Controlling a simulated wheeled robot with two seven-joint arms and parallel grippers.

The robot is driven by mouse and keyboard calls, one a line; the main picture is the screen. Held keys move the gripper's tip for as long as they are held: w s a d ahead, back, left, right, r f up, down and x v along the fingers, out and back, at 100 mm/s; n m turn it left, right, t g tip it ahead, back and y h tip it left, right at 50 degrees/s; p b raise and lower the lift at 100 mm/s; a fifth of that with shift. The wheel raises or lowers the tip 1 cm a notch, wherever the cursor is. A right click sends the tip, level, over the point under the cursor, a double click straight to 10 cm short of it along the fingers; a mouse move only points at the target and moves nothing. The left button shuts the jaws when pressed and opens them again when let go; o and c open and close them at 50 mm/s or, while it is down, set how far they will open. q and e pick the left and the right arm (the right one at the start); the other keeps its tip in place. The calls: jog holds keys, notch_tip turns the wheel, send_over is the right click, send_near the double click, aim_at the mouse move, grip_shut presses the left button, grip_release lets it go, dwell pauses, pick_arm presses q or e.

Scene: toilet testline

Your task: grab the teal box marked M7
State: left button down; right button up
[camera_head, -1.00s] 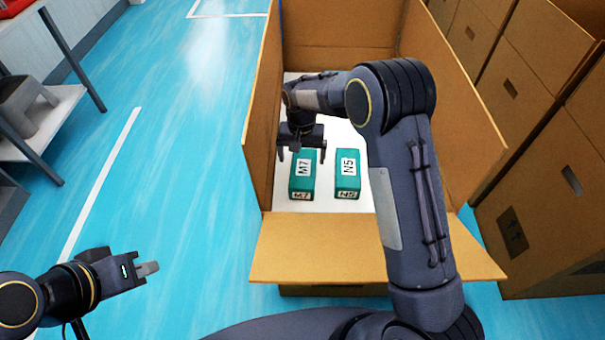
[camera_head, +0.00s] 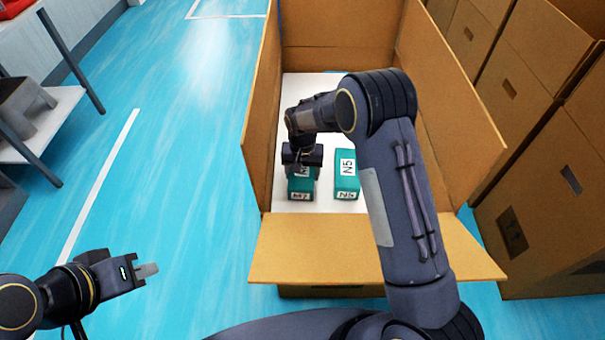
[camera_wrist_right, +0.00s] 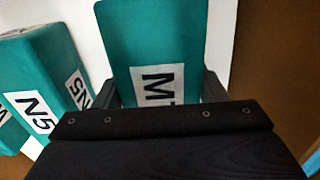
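The teal box marked M7 (camera_head: 300,190) stands on the white floor of the open cardboard carton (camera_head: 345,250), at its left. It also shows in the right wrist view (camera_wrist_right: 150,35), with its label partly hidden by my gripper. My right gripper (camera_head: 305,180) is over this box, with one finger on each side of it. The fingers look spread around the box; whether they touch it I cannot tell. My left gripper (camera_head: 147,270) is away from the carton at the lower left, with nothing visible in it.
A teal box marked N5 (camera_head: 346,182) stands just right of the M7 box, with a gap between. The carton's tall left wall (camera_head: 262,120) is close to the M7 box. More cartons (camera_head: 545,190) stand at the right. A shelf (camera_head: 50,120) is at the left.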

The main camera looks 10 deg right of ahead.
jog(key=c, duration=0.6)
jog(key=shift+o, duration=0.2)
jog(key=shift+r, duration=0.15)
